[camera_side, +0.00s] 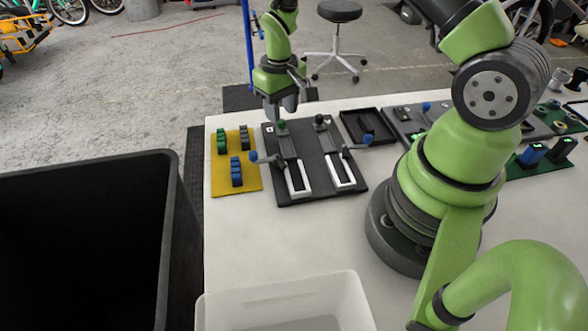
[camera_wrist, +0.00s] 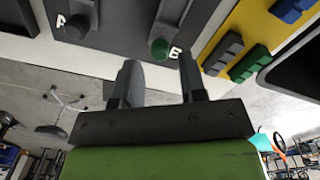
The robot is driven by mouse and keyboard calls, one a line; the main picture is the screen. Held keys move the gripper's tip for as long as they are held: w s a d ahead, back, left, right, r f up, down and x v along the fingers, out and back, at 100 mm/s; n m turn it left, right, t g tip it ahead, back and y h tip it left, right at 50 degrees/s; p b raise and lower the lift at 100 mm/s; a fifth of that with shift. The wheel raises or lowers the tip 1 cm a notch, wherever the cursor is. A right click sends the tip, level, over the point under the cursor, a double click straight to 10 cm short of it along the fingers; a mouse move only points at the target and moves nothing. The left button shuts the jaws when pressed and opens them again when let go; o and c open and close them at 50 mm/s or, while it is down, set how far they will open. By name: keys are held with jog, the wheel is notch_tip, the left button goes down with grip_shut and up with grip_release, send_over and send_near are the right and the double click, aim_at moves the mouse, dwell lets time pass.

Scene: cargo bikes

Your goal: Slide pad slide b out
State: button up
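Slide b is the slide with the green knob (camera_wrist: 160,48), beside the letter B (camera_wrist: 175,52) in the wrist view. In the side view it is the left grey slide (camera_side: 288,147) on the black board (camera_side: 322,190), with a white frame in front. My gripper (camera_wrist: 158,58) is open and empty, its two fingers apart on either side of the green knob's line. In the side view my gripper (camera_side: 283,110) hangs at the board's back edge, close to the green knob (camera_side: 282,124). I cannot tell whether the fingers touch it.
A second slide with a dark knob (camera_side: 320,119) stands to the right. A yellow mat (camera_side: 235,183) with green, grey and blue blocks lies left. A black tray (camera_side: 368,139) is at right.

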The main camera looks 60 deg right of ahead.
jog(key=shift+r, duration=2.85)
jog(key=shift+r, duration=0.1)
jog(key=shift+a+r, duration=0.1)
jog(key=shift+r, duration=0.25)
notch_tip(320, 180, up, 8)
jog(key=t, duration=0.2)
send_over(282, 140)
jog(key=s+a+r+t, duration=0.3)
jog(key=s+a+r, duration=0.2)
jog(key=s+r, duration=0.4)
jog(key=s+a+r+m+t+y, duration=0.1)
jog(key=s+a+r+t+y, duration=0.1)
jog(key=s, duration=0.5)
jog(key=shift+s+a+r, duration=0.3)
jog(key=shift+s+a, duration=0.05)
jog(key=shift+a, duration=0.1)
